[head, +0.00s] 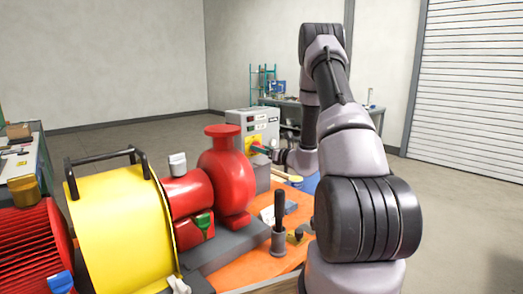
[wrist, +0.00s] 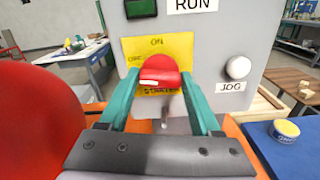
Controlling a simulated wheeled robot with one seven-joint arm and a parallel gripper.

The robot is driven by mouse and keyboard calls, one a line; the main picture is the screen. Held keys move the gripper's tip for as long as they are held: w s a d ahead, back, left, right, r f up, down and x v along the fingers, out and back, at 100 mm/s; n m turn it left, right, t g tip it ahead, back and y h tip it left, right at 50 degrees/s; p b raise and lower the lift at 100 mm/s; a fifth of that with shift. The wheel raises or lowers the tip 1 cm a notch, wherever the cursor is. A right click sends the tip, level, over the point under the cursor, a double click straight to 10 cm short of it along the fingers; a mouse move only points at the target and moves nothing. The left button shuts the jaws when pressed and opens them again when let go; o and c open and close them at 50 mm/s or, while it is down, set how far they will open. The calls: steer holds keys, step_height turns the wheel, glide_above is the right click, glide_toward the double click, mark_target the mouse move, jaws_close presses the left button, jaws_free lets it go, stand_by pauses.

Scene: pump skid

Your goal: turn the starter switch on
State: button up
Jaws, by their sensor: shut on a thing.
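The starter switch is a red knob (wrist: 159,69) on a yellow plate (wrist: 186,46) on the front of a grey control box (wrist: 225,45). ON is printed above the knob, and a smaller label at its left is hard to read. A white mark shows at the knob's lower left. My gripper (wrist: 160,78) has its teal fingers on either side of the knob and is shut on it. In the head view my gripper (head: 262,149) reaches the box (head: 252,122) from the right; the knob is mostly hidden there.
A dark green RUN indicator (wrist: 141,8) sits above the plate, and a white JOG button (wrist: 238,67) is to its right. The red pump (head: 228,175) stands close left of my gripper. A yellow guard (head: 120,225) is nearer. A blue mat (wrist: 285,140) lies at right.

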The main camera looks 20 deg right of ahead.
steer(key=m, duration=0.4)
steer(key=shift+d+m, duration=0.1)
steer(key=shift+m, duration=0.2)
steer(key=m, duration=0.3)
steer(key=shift+m, duration=0.3)
steer(key=shift+f+m, duration=0.1)
steer(key=shift+m, duration=3.7)
steer(key=o, duration=1.4)
